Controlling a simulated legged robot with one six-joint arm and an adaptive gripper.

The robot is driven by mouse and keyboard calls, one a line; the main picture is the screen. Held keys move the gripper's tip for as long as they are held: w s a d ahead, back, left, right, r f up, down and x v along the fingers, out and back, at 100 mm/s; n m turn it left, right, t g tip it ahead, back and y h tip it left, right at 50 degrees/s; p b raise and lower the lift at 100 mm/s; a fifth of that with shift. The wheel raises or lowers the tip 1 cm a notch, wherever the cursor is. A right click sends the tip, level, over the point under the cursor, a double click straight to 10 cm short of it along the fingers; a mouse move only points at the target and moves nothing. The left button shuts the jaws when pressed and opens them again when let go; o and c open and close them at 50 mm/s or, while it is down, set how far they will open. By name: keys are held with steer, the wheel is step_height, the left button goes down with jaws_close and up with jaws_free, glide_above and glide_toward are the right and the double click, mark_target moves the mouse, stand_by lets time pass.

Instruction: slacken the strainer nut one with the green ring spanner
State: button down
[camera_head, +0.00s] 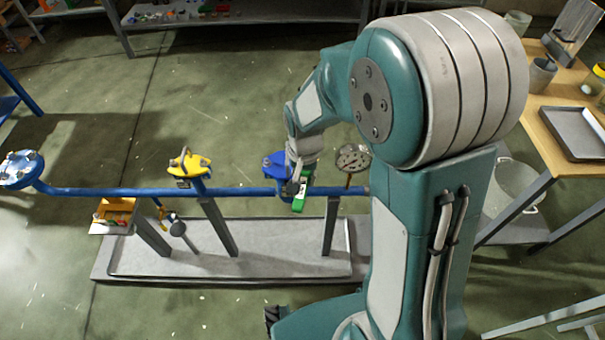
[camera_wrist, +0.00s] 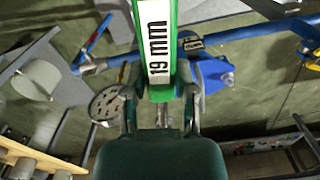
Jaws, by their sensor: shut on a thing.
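The green ring spanner (camera_wrist: 158,88), marked "19 mm", is held in my gripper (camera_wrist: 160,108) in the wrist view. Its shaft runs up and out of the top of that picture, so its ring end is out of that view. In the head view the spanner (camera_head: 299,201) shows as a short green piece below my gripper (camera_head: 296,187), just in front of the blue pipe. A blue flanged fitting (camera_head: 272,160) is right behind the gripper, partly hidden by it. It also shows in the wrist view (camera_wrist: 216,76). I cannot pick out strainer nut one.
The blue pipe (camera_head: 130,192) runs across posts above a grey tray (camera_head: 100,270). A pressure gauge (camera_head: 353,157) stands just right of my gripper. A yellow fitting (camera_head: 190,164) and a bolted flange (camera_head: 20,168) are left. A wooden bench (camera_head: 555,90) stands right.

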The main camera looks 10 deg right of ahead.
steer(key=shift+a+f, duration=0.2)
steer(key=shift+f, duration=0.8)
steer(key=shift+a+f, duration=0.2)
steer(key=shift+f, duration=0.8)
steer(key=shift+a, duration=0.55)
steer(key=shift+d, duration=0.2)
steer(key=shift+f, duration=1.7)
